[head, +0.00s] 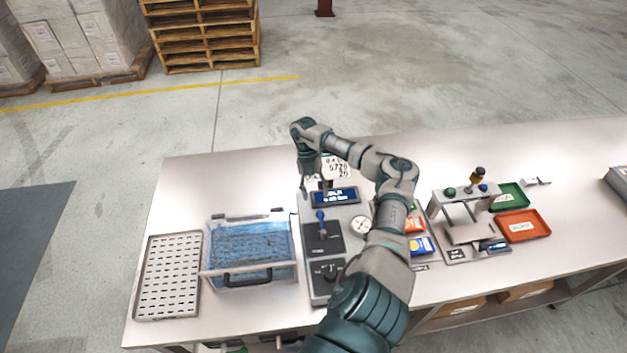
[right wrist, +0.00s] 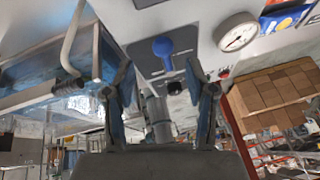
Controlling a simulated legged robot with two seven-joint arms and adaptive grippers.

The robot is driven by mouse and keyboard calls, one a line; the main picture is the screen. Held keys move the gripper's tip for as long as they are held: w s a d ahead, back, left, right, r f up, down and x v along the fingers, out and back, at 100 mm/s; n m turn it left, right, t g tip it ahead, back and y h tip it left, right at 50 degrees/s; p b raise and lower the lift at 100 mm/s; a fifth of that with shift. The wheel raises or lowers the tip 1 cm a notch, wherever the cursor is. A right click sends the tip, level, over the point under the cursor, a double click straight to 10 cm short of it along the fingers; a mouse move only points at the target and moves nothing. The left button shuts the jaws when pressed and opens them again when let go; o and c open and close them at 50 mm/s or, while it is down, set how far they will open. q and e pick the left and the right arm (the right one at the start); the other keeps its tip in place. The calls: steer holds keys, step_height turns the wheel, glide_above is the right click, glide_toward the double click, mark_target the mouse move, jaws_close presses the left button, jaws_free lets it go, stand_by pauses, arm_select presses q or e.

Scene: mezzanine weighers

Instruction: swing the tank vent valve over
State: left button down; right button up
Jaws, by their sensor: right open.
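The valve lever with a blue knob (head: 320,215) stands on a dark panel of a grey control unit (head: 311,279). It also shows in the right wrist view as a blue knob (right wrist: 163,47), beyond and roughly between the fingertips. My right gripper (head: 309,190) hangs just behind the lever in the head view, apart from it. In the right wrist view my right gripper (right wrist: 162,78) has its fingers spread with nothing between them. The clear tank (head: 275,277) of blue water stands left of the unit. My left gripper is not in view.
A perforated tray (head: 140,312) lies left of the tank. The unit has a display (head: 335,197), a round gauge (head: 361,225) and a black knob (head: 329,270). Right of my arm are a small stand (head: 462,199) and a red-orange tray (head: 541,231). The bench's right rear is mostly clear.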

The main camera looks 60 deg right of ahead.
steer(key=r, duration=0.1)
steer(key=w+d+r, duration=0.2)
steer(key=r, duration=0.1)
steer(key=shift+d+r, duration=0.1)
steer(key=shift+d, duration=0.15)
steer(key=shift+a+r, duration=0.1)
steer(key=shift+a, duration=0.2)
